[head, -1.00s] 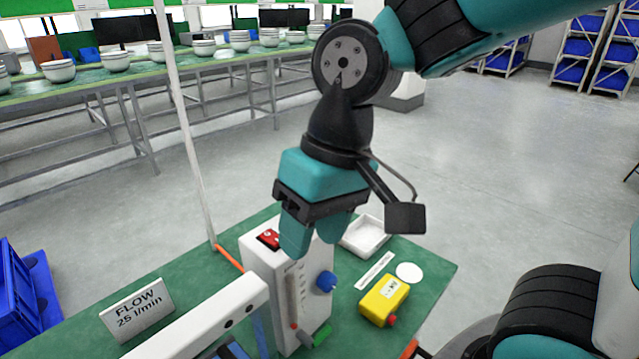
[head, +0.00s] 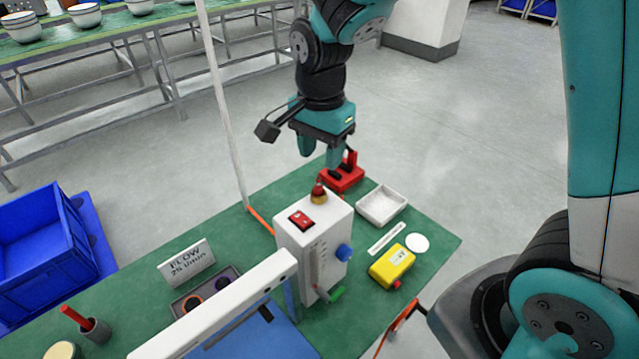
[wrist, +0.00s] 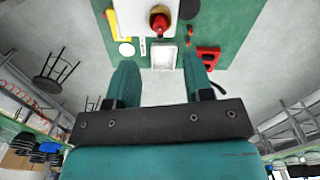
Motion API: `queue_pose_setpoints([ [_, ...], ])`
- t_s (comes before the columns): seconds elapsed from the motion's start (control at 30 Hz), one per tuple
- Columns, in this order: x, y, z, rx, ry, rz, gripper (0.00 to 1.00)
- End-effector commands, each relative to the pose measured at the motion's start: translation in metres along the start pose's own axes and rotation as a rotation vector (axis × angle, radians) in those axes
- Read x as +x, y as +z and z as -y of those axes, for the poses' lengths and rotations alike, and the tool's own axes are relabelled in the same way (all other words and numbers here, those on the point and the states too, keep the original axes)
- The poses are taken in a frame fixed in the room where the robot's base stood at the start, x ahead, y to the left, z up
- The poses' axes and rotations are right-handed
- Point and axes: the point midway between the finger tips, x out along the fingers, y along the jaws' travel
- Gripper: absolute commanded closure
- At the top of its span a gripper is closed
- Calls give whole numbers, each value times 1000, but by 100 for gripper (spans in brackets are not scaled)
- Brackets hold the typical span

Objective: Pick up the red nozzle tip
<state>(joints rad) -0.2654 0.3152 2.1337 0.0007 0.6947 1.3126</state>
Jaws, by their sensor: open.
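A red holder (head: 340,179) stands at the back edge of the green bench, with a small upright red piece (head: 351,159) and dark pieces in it. The red piece looks like the nozzle tip, but it is too small to be sure. The red holder also shows in the wrist view (wrist: 208,52), right of centre near the top. My gripper (head: 320,153) is open and empty, pointing down, above and slightly left of the holder in the head view. In the wrist view, its fingers (wrist: 158,78) are apart with nothing between them.
A white unit (head: 312,232) with a brass-and-red fitting (head: 318,194) on top stands in front of my gripper. A white tray (head: 382,205) and a yellow box (head: 392,266) lie to the right. A thin white post (head: 222,100) rises at left.

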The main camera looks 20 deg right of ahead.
Motion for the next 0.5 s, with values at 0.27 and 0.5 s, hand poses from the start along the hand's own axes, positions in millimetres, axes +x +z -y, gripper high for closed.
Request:
queue_pose_setpoints([
  [0.27,23,1,0,-2,2,1,53],
  [0.5,56,5,1,-1,4,1,53],
])
